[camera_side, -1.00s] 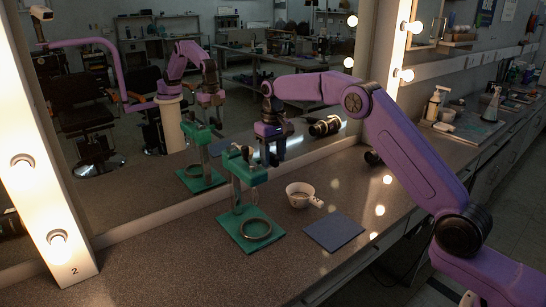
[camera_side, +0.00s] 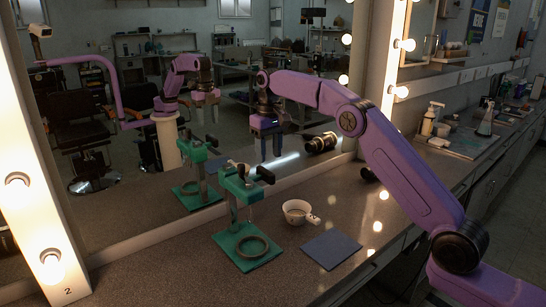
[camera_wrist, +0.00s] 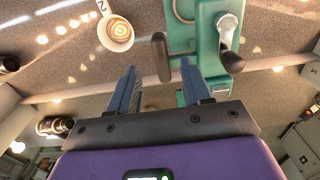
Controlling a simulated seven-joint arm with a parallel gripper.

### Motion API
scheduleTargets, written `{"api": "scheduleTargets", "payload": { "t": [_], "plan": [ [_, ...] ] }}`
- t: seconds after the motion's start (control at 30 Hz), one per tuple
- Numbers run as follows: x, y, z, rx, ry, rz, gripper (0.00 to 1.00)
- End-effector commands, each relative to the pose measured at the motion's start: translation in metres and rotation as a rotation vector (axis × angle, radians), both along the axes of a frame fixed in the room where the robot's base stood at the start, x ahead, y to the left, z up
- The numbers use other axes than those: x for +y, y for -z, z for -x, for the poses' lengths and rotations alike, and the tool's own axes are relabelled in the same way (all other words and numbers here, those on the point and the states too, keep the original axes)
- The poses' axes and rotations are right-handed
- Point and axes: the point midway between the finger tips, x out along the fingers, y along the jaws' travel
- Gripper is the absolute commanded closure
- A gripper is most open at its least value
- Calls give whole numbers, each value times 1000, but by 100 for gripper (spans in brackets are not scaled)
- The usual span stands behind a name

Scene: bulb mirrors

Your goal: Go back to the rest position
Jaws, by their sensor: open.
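My gripper (camera_side: 270,151) is open and empty, pointing down in the air above the counter, behind and right of the green press in the side view. Its two blue-grey fingers (camera_wrist: 158,82) stand apart in the wrist view with nothing between them. The green press (camera_side: 231,200) stands on a green base with a metal ring (camera_side: 252,246); in the wrist view its green body (camera_wrist: 205,45) and dark handles lie just beyond the fingers. A white cup (camera_side: 297,212) with latte foam stands right of the press; the cup also shows in the wrist view (camera_wrist: 116,33).
A dark blue-grey mat (camera_side: 331,249) lies in front of the cup. The mirror (camera_side: 110,200) runs behind the counter (camera_side: 160,272) and reflects the press and my arm. A dark cylinder (camera_side: 320,143) shows near the mirror's right end. Bulb-lit posts flank the mirror. The counter's front left is bare.

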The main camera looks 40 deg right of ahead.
Motion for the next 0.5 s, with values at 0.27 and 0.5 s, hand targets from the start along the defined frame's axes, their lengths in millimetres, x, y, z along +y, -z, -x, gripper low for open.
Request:
{"api": "scheduleTargets", "payload": {
  "t": [0.27,0.5],
  "plan": [
    [11,-4,6,-2,-31,0,51],
    [59,-16,48,-5,-186,-1,51]
  ]
}}
